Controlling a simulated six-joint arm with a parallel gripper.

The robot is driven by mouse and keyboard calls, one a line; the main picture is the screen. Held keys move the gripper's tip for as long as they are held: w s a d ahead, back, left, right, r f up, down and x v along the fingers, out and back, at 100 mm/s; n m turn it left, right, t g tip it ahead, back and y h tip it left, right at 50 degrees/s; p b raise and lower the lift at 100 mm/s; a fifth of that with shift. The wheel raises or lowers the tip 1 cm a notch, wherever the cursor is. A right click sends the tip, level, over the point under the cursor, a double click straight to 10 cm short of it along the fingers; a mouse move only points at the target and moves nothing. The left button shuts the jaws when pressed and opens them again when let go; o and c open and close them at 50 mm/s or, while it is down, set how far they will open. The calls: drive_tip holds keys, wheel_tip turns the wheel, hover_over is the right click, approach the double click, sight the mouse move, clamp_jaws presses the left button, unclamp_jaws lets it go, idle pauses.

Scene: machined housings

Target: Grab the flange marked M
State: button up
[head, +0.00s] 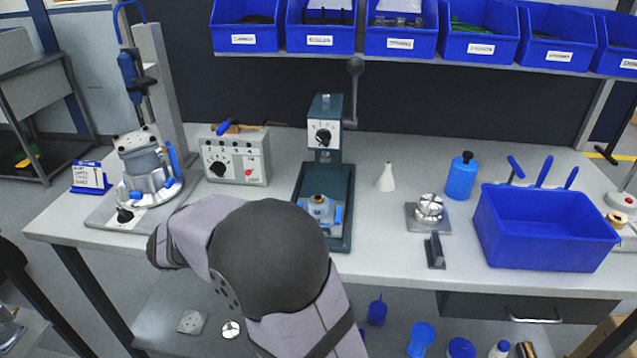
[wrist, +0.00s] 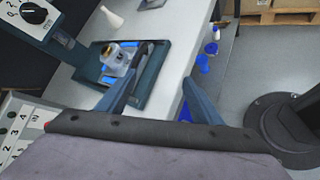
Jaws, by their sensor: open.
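I can make out no letter M on any part, so I cannot tell which one is the marked flange. A round metal part (head: 430,207) sits on a square grey base on the bench, right of the press. A flat square plate (head: 192,321) and a small bright disc (head: 230,329) lie on the lower level below the bench. A grey housing with a tan top (head: 320,207) stands in the press tray; it also shows in the wrist view (wrist: 116,60). My gripper (wrist: 162,77) is open and empty, with the bench edge beyond its fingers. My arm hides it in the head view.
The dark green press (head: 327,155) stands mid-bench. A control box (head: 236,158) is to its left. A white cone (head: 386,178), a blue bottle (head: 462,176) and a blue bin (head: 545,230) are to its right. Several blue bins hang above. Blue bottles stand below the bench.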

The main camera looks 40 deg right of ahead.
drive_tip(key=w+d+r+n+t+h+p, duration=0.1)
drive_tip(key=w+d+r+n+h+p, duration=0.15)
drive_tip(key=w+r+n+p, duration=0.35)
drive_tip(key=d+n, duration=0.1)
drive_tip(key=d+f+n, duration=0.1)
drive_tip(key=d, duration=0.1)
drive_tip(key=d+f+n, duration=0.1)
drive_tip(key=d, duration=0.1)
drive_tip(key=shift+w+t+y, duration=0.2)
drive_tip(key=shift+t+y, duration=0.05)
drive_tip(key=shift+t, duration=0.15)
drive_tip(key=shift+d+f+n, duration=0.15)
drive_tip(key=shift+f+n, duration=0.05)
drive_tip(key=shift+n, duration=0.3)
drive_tip(key=shift+w+p+x, duration=0.15)
drive_tip(key=shift+p+x, duration=0.35)
drive_tip(key=shift+x, duration=1.35)
drive_tip(key=shift+w+p+x, duration=0.1)
drive_tip(key=shift+p+x, duration=0.4)
drive_tip(key=shift+x, duration=1.3)
drive_tip(key=shift+f, duration=0.15)
drive_tip(key=c, duration=1.5)
drive_tip(key=shift+o, duration=0.2)
wheel_tip(320, 180, up, 10)
drive_tip(key=shift+r+b, duration=0.1)
drive_tip(key=shift+b, duration=0.4)
